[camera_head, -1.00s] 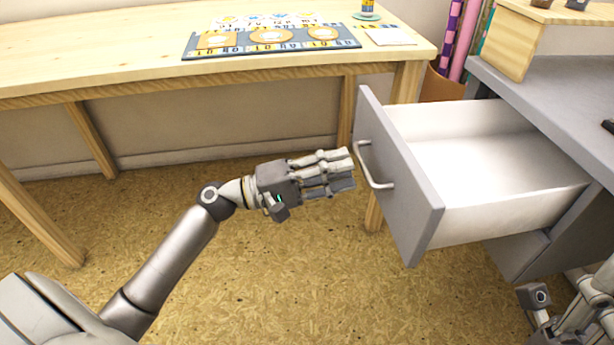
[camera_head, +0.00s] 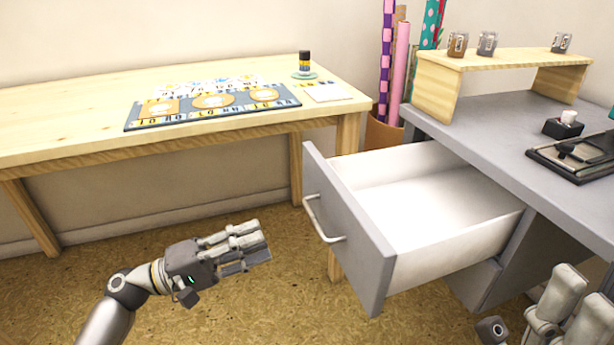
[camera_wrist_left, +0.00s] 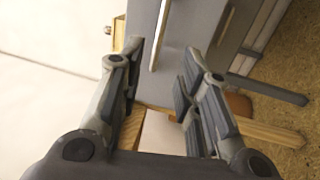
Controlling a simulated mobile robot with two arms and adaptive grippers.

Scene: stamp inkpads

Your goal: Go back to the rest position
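My left gripper (camera_head: 258,246) is in the lower left of the head view, above the floor and to the left of the open drawer (camera_head: 350,232). It is apart from the drawer's handle (camera_head: 318,222). In the left wrist view its fingers (camera_wrist_left: 160,95) stand apart with nothing between them, and the grey drawer front (camera_wrist_left: 190,35) lies beyond. My right gripper (camera_head: 552,318) shows only in part at the lower right of the head view, in front of the grey desk. Whether it is open cannot be told.
The drawer sticks out of the grey desk (camera_head: 480,130) and looks empty. A wooden table (camera_head: 60,125) holds a blue mat (camera_head: 135,122) and an ink bottle (camera_head: 305,64). A wooden riser (camera_head: 440,92) carries several small jars. An inkpad (camera_head: 580,165) lies on the desk at right.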

